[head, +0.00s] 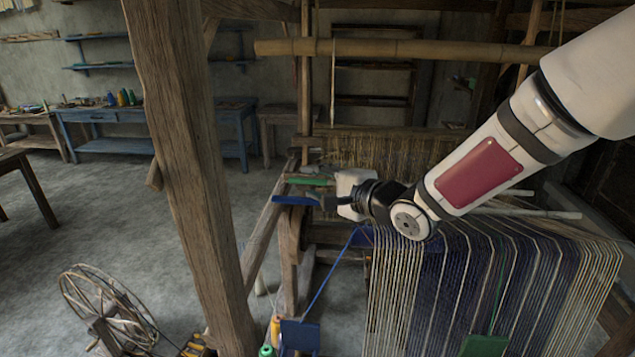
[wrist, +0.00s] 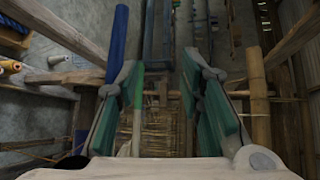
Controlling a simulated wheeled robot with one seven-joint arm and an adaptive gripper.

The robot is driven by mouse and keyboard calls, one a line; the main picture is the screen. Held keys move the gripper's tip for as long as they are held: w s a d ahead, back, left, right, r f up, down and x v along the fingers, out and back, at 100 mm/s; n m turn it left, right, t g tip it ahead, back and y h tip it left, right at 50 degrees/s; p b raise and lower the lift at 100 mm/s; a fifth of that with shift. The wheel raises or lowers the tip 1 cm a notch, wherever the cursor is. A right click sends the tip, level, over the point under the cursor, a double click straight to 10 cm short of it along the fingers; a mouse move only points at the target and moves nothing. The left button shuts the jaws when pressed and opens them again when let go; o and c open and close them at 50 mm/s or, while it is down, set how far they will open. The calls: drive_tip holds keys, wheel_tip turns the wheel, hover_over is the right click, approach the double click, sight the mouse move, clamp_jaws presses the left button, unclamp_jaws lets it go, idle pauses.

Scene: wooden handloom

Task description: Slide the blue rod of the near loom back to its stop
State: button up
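The blue rod (head: 295,200) sticks out to the left from the loom's side in the head view, below a green rod (head: 310,181). In the wrist view the blue rod (wrist: 118,40) stands at upper left, with its lower end close to the outer side of the left finger. My gripper (head: 322,201) is at the right end of the blue rod. In the wrist view my gripper (wrist: 160,68) has its green-padded fingers spread wide, with no rod between them. I cannot tell whether the left finger touches the blue rod.
A thick wooden post (head: 190,150) stands left of the loom. Striped warp threads (head: 480,285) hang below my arm. A bamboo pole (head: 400,49) crosses above. A spinning wheel (head: 105,305) stands at lower left. The floor between the post and the blue bench (head: 115,120) is clear.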

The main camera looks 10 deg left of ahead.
drive_tip(key=w+d+r+m+g+h+b, duration=0.1)
drive_tip(key=w+d+m+h+b, duration=0.15)
drive_tip(key=w+d+h, duration=0.5)
drive_tip(key=m+g+b, duration=0.2)
drive_tip(key=m+g, duration=0.3)
drive_tip(key=g, duration=0.2)
approach(293, 198)
drive_tip(key=shift+y, duration=0.35)
drive_tip(key=x, duration=0.2)
drive_tip(key=p+x, duration=0.1)
drive_tip(key=x, duration=0.5)
drive_tip(key=shift+w+d+f+p, duration=0.15)
drive_tip(key=shift+d+f+p, duration=0.1)
drive_tip(key=shift+p, duration=0.1)
clamp_jaws()
